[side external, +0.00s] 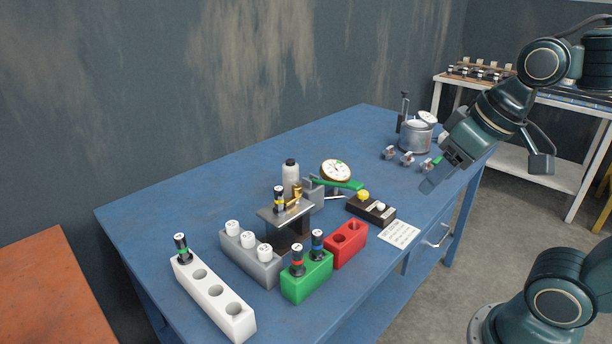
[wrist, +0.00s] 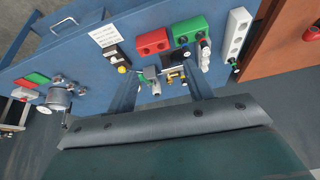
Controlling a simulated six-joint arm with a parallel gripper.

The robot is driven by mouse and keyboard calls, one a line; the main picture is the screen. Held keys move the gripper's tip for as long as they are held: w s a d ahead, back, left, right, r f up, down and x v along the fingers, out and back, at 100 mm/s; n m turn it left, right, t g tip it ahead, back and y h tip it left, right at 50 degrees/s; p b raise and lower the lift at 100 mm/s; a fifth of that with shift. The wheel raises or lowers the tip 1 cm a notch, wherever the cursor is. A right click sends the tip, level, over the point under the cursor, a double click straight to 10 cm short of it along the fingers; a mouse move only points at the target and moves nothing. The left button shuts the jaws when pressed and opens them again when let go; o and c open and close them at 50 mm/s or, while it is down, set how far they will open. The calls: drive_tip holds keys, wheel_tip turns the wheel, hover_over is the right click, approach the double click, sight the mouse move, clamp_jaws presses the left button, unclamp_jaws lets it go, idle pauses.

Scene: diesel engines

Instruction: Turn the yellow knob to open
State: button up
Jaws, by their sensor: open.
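The yellow knob (side external: 363,195) sits on a small black box (side external: 371,209) near the front edge of the blue table, beside a white knob. It also shows in the wrist view (wrist: 122,70), left of my fingers. My gripper (side external: 431,182) is open and empty in the side external view, above the table's front edge, to the right of and apart from the knob. Its two spread fingers also show in the wrist view (wrist: 162,69). I cannot tell which way the knob is turned.
A white label sheet (side external: 399,234) lies beside the box. A red block (side external: 346,243), a green block (side external: 307,276), a dial gauge (side external: 336,171) and a metal stand (side external: 287,212) are nearby. A grey pot (side external: 415,137) stands farther back.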

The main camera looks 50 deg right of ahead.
drive_tip(key=w+d+r+m+g, duration=0.1)
drive_tip(key=w+d+r+m, duration=0.2)
drive_tip(key=w, duration=0.5)
drive_tip(key=m+g, duration=0.4)
drive_tip(key=m, duration=0.3)
hover_over(363, 192)
wheel_tip(363, 192, down, 15)
drive_tip(key=shift+f, duration=0.2)
wheel_tip(363, 192, down, 14)
drive_tip(key=shift+r, duration=0.25)
drive_tip(key=c, duration=1)
